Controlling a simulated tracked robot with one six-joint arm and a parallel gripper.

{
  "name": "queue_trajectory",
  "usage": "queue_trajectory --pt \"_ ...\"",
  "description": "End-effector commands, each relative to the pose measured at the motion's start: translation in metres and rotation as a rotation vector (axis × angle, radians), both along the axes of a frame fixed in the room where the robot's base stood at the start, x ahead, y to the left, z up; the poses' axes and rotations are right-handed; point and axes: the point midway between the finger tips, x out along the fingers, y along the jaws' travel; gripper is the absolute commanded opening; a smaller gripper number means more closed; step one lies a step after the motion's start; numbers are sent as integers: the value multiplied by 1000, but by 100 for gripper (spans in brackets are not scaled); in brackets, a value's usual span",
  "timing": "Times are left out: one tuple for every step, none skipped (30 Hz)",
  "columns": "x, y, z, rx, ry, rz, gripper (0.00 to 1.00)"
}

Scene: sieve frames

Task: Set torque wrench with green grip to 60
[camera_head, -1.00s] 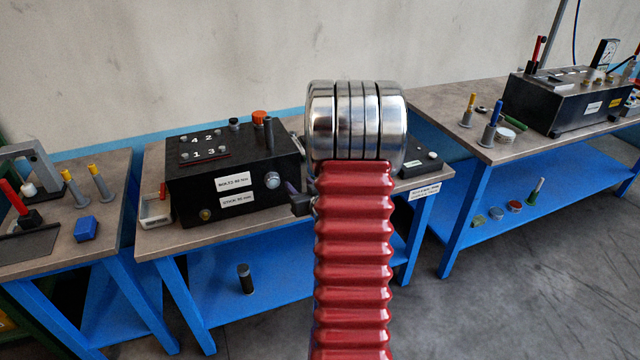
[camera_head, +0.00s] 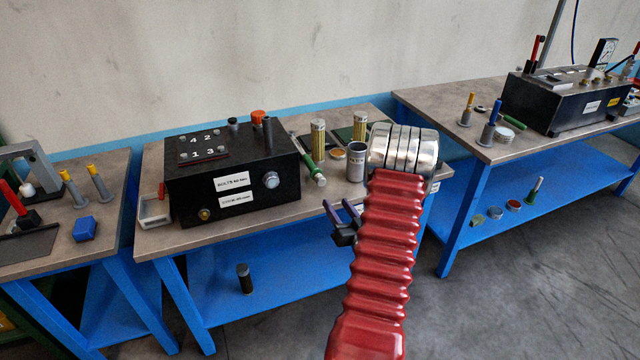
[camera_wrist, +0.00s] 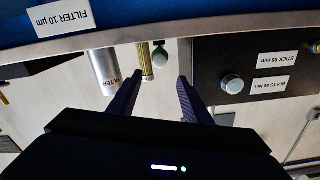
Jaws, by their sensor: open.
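A tool with a green grip (camera_head: 309,153) and a pale, round end lies on the middle table, right of the black box; it looks like the torque wrench. It is also partly visible in the wrist view (camera_wrist: 160,56), beyond my fingertips. Its scale cannot be read in either view. My gripper (camera_head: 338,204) is open and empty, in front of the table's front edge. Its two dark purple fingers also show in the wrist view (camera_wrist: 158,78), pointing toward the wrench and apart from it.
The black box (camera_head: 235,190) with bolt and stick labels stands left of the wrench. Another green rod (camera_head: 514,122) lies on the right table.

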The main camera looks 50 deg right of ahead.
Motion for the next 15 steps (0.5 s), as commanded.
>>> queue_trajectory --pt "1 0 0 0 0 0 44" --pt "1 -1 0 0 0 1 44" --pt "3 -1 0 -1 0 1 44" --pt "4 -2 0 -1 0 1 44" --pt "6 -3 0 -1 0 2 44" --pt "8 -4 0 -1 1 2 44" --pt "11 -5 0 -1 1 3 44" --pt "14 -7 0 -1 0 3 44" --pt "18 -9 0 -2 0 3 44" --pt "21 -11 0 -1 1 2 44" --pt "25 -13 0 -1 1 2 44" --pt "30 -16 0 -2 0 3 44" --pt "34 -18 0 -2 1 4 44" --pt "38 -21 0 -1 1 3 44" --pt "43 -24 0 -1 0 3 44"
